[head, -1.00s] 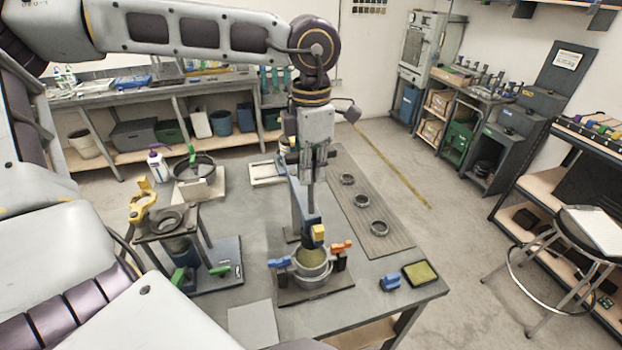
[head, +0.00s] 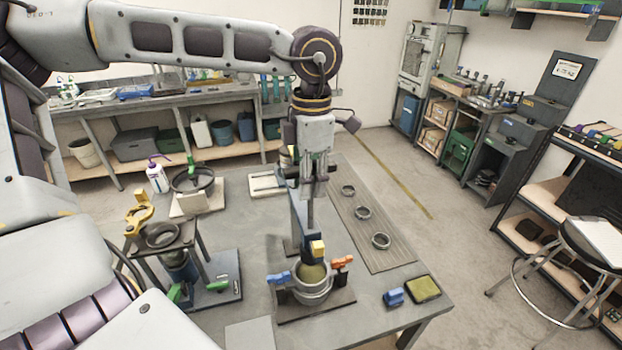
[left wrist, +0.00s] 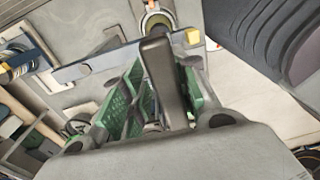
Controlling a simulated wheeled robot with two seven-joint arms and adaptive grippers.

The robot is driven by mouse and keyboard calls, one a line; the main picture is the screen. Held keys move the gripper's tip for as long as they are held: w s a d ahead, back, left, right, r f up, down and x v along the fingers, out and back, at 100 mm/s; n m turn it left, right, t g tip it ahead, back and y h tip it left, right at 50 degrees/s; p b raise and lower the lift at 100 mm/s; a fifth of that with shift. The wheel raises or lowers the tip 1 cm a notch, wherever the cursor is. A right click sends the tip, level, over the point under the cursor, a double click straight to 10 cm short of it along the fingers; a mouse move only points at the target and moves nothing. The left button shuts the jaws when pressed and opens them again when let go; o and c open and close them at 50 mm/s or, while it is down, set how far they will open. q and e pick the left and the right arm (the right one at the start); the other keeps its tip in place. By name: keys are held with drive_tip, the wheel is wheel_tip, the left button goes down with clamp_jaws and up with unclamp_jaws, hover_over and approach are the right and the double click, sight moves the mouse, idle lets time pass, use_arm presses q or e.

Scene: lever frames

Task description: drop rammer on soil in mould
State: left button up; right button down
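The rammer (head: 300,222) stands on the grey table as a blue-grey bar with a yellow end block (head: 318,248). The block is over the mould (head: 312,290), a grey ring with olive soil (head: 313,271) inside. Orange and blue clamps flank the mould. My left gripper (head: 313,180) is above the rammer, at an upright post. In the left wrist view, its green-padded fingers (left wrist: 160,100) lie either side of a dark upright handle (left wrist: 160,70). I cannot tell whether they press on it. The yellow block (left wrist: 193,37) shows beyond. My right gripper is out of view.
A stand with a yellow clamp (head: 140,213) and a pan (head: 193,180) are on the left. Several rings lie on a ribbed mat (head: 370,225). A blue block (head: 393,297) and a tray of olive material (head: 423,288) sit at the front right edge.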

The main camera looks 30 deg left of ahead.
use_arm(q)
drive_tip(key=shift+t, duration=0.4)
drive_tip(key=r, duration=0.2)
drive_tip(key=s+r, duration=0.1)
drive_tip(key=r, duration=0.2)
drive_tip(key=d+r, duration=0.1)
drive_tip(key=r, duration=0.2)
drive_tip(key=shift+s+r, duration=0.15)
drive_tip(key=shift+w+a+r, duration=0.15)
drive_tip(key=shift+w+r, duration=0.3)
drive_tip(key=shift+r, duration=0.4)
drive_tip(key=shift+w+a+r, duration=0.15)
drive_tip(key=shift+w+r, duration=0.1)
drive_tip(key=shift+r, duration=0.3)
drive_tip(key=shift+s+d+r, duration=0.2)
drive_tip(key=shift+s+r, duration=0.2)
drive_tip(key=shift+w+a+f, duration=0.1)
drive_tip(key=shift+w, duration=0.15)
